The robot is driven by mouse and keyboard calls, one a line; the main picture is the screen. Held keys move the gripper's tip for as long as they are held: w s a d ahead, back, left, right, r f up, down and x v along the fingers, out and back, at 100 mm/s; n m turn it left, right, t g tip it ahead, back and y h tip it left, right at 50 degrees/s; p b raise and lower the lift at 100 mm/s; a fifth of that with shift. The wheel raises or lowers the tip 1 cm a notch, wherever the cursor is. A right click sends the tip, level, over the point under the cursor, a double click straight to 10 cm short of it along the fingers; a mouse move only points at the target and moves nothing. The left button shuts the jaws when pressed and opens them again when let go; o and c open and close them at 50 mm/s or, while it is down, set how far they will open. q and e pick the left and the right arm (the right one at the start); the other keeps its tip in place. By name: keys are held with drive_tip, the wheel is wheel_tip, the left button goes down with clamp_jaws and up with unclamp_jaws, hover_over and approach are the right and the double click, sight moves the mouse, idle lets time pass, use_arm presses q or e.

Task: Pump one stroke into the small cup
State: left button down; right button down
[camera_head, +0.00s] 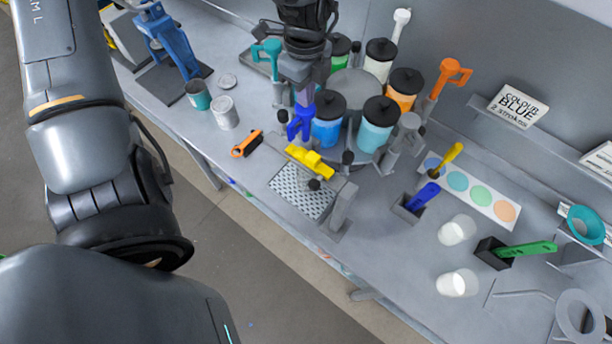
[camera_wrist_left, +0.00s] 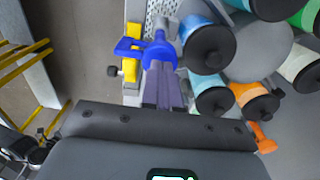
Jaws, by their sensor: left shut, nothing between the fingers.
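My left gripper (camera_head: 299,98) hangs from above at the carousel, its fingers shut and empty. The blue pump handle (camera_head: 301,124) is right under its fingertips; I cannot tell whether they touch. In the left wrist view the fingers (camera_wrist_left: 161,75) overlap the blue handle (camera_wrist_left: 130,46). A yellow part (camera_head: 309,160) sits beside the handle, over a perforated drip tray (camera_head: 290,197); I see no cup on the tray. Two small whitish cups, one farther back (camera_head: 457,230) and one nearer (camera_head: 458,283), stand at the right. My right gripper is not in view.
Several black-lidded paint drums, among them a blue one (camera_head: 326,132), ring the turntable (camera_head: 352,88). Orange (camera_head: 450,76) and teal (camera_head: 268,50) handles stand up around it. Two tins (camera_head: 224,113) stand left.

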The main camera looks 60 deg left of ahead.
sight(305, 110)
use_arm(q)
drive_tip(key=shift+f+b, duration=2.25)
drive_tip(key=shift+f, duration=0.6)
drive_tip(key=shift+r, duration=0.2)
drive_tip(key=shift+r+p, duration=1.15)
drive_tip(key=shift+r, duration=0.1)
drive_tip(key=shift+r+p, duration=1.2)
drive_tip(key=shift+r, duration=0.5)
wheel_tip(305, 110, up, 6)
drive_tip(key=p, duration=0.4)
